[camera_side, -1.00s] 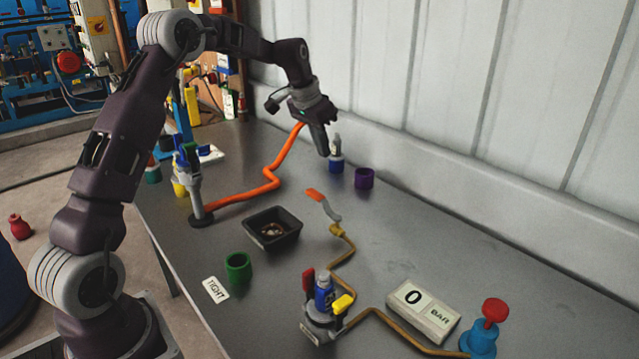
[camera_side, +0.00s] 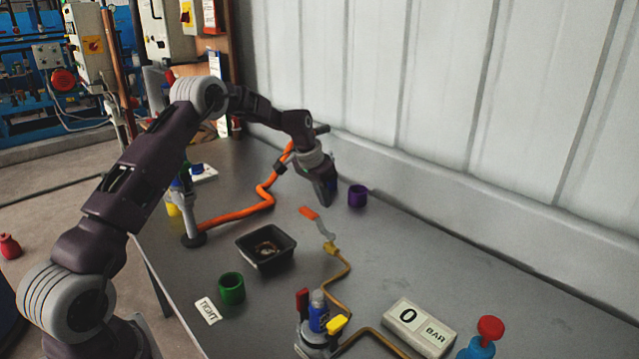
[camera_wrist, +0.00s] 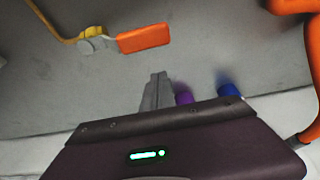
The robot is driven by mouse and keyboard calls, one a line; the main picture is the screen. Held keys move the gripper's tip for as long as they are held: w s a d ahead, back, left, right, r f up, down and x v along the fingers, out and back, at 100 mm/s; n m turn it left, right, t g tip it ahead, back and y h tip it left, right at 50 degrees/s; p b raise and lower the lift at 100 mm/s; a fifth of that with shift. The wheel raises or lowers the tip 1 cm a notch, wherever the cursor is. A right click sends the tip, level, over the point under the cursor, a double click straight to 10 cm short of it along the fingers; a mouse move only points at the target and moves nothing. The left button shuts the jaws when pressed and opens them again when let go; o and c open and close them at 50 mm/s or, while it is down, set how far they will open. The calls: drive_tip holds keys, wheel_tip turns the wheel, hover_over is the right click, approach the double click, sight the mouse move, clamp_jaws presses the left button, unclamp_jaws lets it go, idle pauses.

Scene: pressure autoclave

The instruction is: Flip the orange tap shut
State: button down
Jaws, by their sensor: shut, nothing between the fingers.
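The orange tap handle (camera_side: 309,213) has a grey lever (camera_side: 324,230) and sits on a brass valve (camera_side: 331,246) in the pipe, raised at a slant toward the back of the table. In the wrist view the orange handle (camera_wrist: 144,39) lies ahead of the fingertips, with the brass valve (camera_wrist: 92,38) to its left. My gripper (camera_side: 327,201) points down just behind and right of the handle in the side view, apart from it. The gripper (camera_wrist: 160,78) is shut and empty, its fingers together in the wrist view.
A purple cup (camera_side: 358,196) stands right of my gripper. A black tray (camera_side: 266,246), a green cup (camera_side: 231,288) and an orange hose (camera_side: 240,213) lie to the left. A gauge block (camera_side: 419,327) reads 0 BAR. The wall (camera_side: 450,120) rises behind the table.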

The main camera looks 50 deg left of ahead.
sight(305, 211)
drive_tip(key=shift+s+r, duration=0.2)
drive_tip(key=shift+s, duration=1.75)
drive_tip(key=shift+s, duration=0.15)
drive_tip(key=s+n+y, duration=0.1)
drive_tip(key=s+n, duration=0.1)
drive_tip(key=n, duration=0.1)
drive_tip(key=shift+s+n, duration=0.4)
drive_tip(key=s+d+n+g+y, duration=0.2)
drive_tip(key=s+d+n, duration=0.5)
drive_tip(key=n, duration=0.6)
drive_tip(key=shift+s+d+g+y, duration=0.2)
drive_tip(key=shift+s+g+y, duration=0.25)
drive_tip(key=shift+g, duration=0.25)
drive_tip(key=shift+d, duration=0.2)
